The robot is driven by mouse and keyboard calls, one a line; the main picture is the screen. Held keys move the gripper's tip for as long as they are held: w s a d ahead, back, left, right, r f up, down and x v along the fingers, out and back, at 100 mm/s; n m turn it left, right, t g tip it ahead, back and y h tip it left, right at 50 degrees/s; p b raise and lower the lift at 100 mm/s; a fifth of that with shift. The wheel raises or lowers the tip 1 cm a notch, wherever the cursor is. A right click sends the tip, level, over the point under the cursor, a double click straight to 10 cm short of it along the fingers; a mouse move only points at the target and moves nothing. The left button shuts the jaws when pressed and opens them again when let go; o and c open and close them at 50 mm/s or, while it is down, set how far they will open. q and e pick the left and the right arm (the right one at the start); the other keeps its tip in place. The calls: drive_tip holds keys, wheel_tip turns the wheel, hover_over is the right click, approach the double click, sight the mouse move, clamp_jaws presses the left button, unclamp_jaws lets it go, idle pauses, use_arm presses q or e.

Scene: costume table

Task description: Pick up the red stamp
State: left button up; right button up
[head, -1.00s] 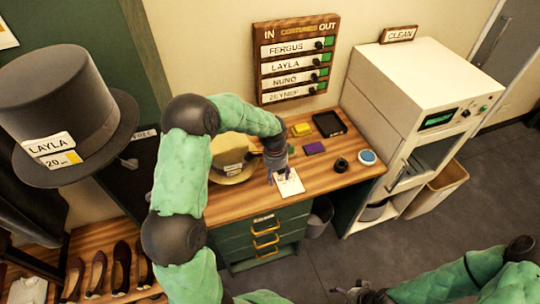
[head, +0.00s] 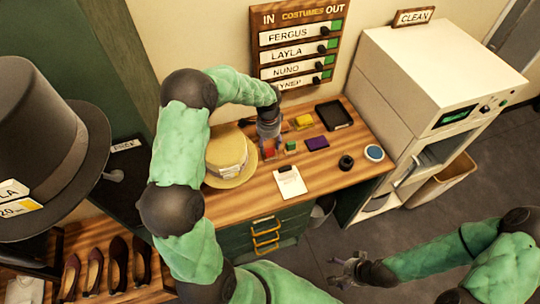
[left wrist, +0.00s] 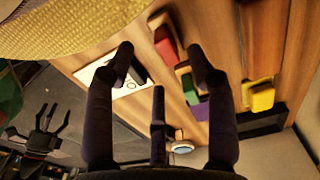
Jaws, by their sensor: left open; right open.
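The red stamp (head: 269,152) lies on the wooden desk, just right of the straw hat, partly hidden by my left gripper (head: 270,142) in the head view. In the left wrist view the red stamp (left wrist: 166,43) shows beyond and between the open fingertips of my left gripper (left wrist: 161,65), nearer the top. The fingers are empty; I cannot tell whether they touch anything. A green stamp (left wrist: 189,88) lies beside it, also seen in the head view (head: 291,146). My right gripper (head: 350,270) is open and empty, away from the desk above the floor.
A straw hat (head: 231,158) sits left of the stamps. A white card (head: 289,183) lies in front. A purple pad (head: 317,143), yellow block (head: 304,121), black tray (head: 333,115) and round dark item (head: 346,162) are to the right. A white machine (head: 435,85) stands beyond.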

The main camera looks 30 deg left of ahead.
sight(270, 150)
use_arm(q)
drive_tip(key=f, duration=0.5)
drive_tip(key=shift+w+d+f+b, duration=0.2)
drive_tip(key=shift+w+f+b, duration=0.1)
drive_tip(key=shift+w+f, duration=0.1)
drive_tip(key=shift+s, duration=0.1)
clamp_jaws()
